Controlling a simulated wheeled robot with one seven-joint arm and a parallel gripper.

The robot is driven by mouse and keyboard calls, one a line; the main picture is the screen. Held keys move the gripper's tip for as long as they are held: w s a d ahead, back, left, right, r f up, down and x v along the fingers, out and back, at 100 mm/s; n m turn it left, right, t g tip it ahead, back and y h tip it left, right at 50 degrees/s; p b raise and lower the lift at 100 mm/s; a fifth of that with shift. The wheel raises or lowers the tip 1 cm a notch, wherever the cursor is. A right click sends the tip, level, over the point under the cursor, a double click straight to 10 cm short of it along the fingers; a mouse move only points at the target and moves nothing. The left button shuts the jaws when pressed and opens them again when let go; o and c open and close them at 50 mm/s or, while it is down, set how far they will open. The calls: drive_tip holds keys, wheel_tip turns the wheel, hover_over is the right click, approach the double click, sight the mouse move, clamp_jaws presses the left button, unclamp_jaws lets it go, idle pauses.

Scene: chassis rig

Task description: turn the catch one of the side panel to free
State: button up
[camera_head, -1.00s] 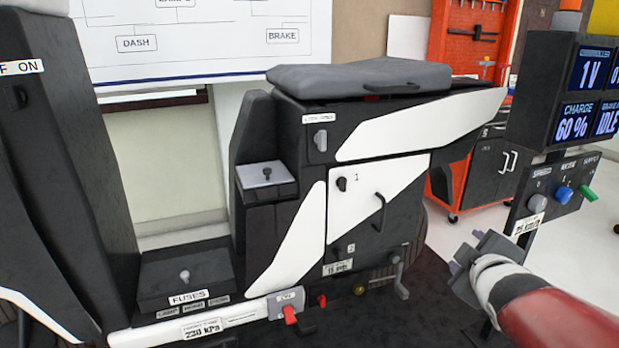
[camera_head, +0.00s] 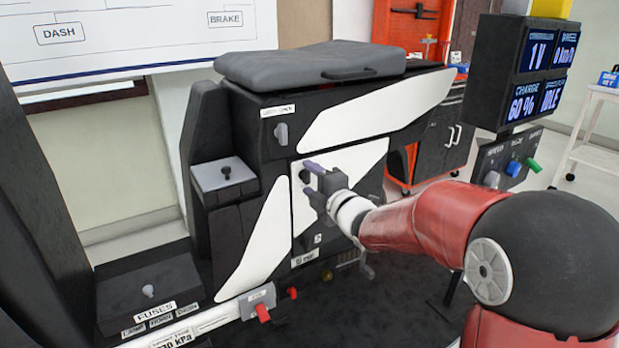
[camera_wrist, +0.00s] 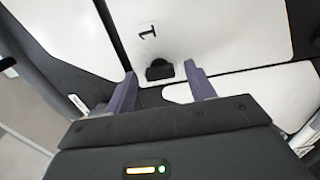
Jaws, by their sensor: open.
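The side panel (camera_head: 368,155) is black and white and stands on the side of the scooter body. Catch one (camera_wrist: 159,70) is a small black knob beside the printed "1" on the panel's white part; in the head view the catch (camera_head: 304,176) shows small and partly covered. My gripper (camera_wrist: 160,74) is open. Its two purple fingers lie on either side of the catch in the wrist view, with gaps on both sides. Whether the fingertips reach the catch in depth I cannot tell. In the head view my gripper (camera_head: 310,179) is close in front of the panel and hides the panel's handle.
A grey seat (camera_head: 310,62) lies above the panel, with a grey lock knob (camera_head: 281,133) below it. The display console (camera_head: 535,70) with knobs stands right, behind my arm.

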drive_tip(key=shift+w+a, duration=0.25)
drive_tip(key=shift+w, duration=0.05)
drive_tip(key=c, duration=1)
